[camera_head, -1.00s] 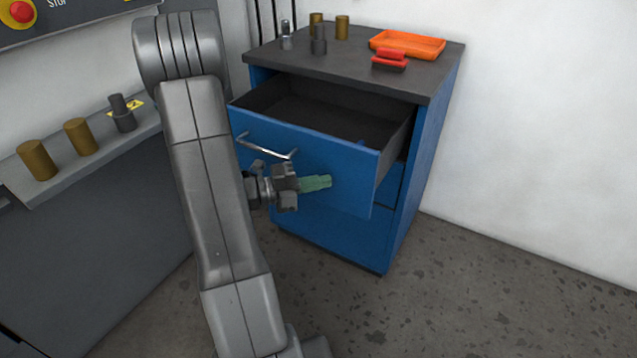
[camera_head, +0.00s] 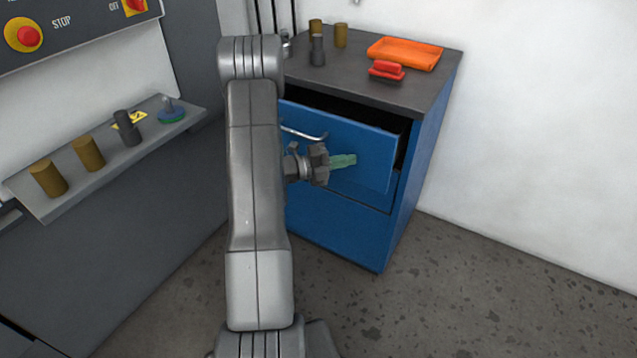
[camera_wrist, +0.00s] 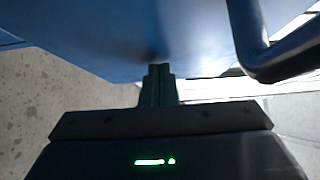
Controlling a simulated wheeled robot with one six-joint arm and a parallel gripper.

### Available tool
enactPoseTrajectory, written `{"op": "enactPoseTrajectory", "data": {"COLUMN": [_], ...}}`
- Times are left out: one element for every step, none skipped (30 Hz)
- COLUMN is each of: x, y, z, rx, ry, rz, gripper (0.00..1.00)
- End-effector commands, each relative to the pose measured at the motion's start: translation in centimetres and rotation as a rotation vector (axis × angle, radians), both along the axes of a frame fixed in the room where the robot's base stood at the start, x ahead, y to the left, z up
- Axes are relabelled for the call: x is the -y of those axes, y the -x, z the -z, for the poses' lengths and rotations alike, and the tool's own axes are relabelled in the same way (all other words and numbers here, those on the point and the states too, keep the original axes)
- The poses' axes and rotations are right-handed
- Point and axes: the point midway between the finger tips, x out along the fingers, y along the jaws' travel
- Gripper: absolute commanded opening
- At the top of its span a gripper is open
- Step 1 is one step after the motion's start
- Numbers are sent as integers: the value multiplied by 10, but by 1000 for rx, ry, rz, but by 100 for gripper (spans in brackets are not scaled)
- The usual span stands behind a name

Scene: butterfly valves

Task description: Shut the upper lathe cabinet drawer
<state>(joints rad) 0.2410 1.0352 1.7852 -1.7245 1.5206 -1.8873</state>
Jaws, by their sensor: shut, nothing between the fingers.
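The upper drawer (camera_head: 370,150) of the blue lathe cabinet (camera_head: 335,222) stands partly out, with a dark gap showing above its front. Its metal bar handle (camera_head: 304,133) is on the drawer front, partly behind my arm. My gripper (camera_head: 352,160) is shut and empty, its green fingers pointing at the drawer front to the right of and below the handle. In the wrist view the closed fingertips (camera_wrist: 160,72) meet the blue drawer face (camera_wrist: 150,35), and they seem to touch it. The handle (camera_wrist: 262,50) shows at the upper right there.
On the cabinet top stand brown and grey cylinders (camera_head: 318,48), an orange tray (camera_head: 405,53) and a red-handled brush (camera_head: 386,69). A machine ledge (camera_head: 105,155) with several parts is at the left. The floor (camera_head: 470,290) right of the cabinet is clear.

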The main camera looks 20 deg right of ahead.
Motion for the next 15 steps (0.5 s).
{"op": "enactPoseTrajectory", "data": {"x": [11, 16, 23, 29, 34, 41, 46, 51, 57, 61, 65, 70, 73, 76, 79], "y": [-8, -12, -19, -23, -28, -34, -38, -42, -47, -51, -55, -59, -62, -64, -68], "z": [-3, -3, -2, -2, -2, -1, -1, -1, 0, 0, 0, 0, 0, 0, 0], "rx": [1, 2, 1, 2, 2, 1, 2, 3, 1, 2, 2, 1, 1, 1, 1], "ry": [0, 0, -1, 0, 0, 0, 0, 0, 0, 0, 0, 0, 0, 0, 0], "rz": [3, 3, 2, 2, 3, 2, 2, 1, 1, 1, 1, 1, 1, 0, 0], "gripper": [0, 0, 0, 0, 0, 0, 0, 0, 0, 0, 0, 0, 0, 0, 0]}}
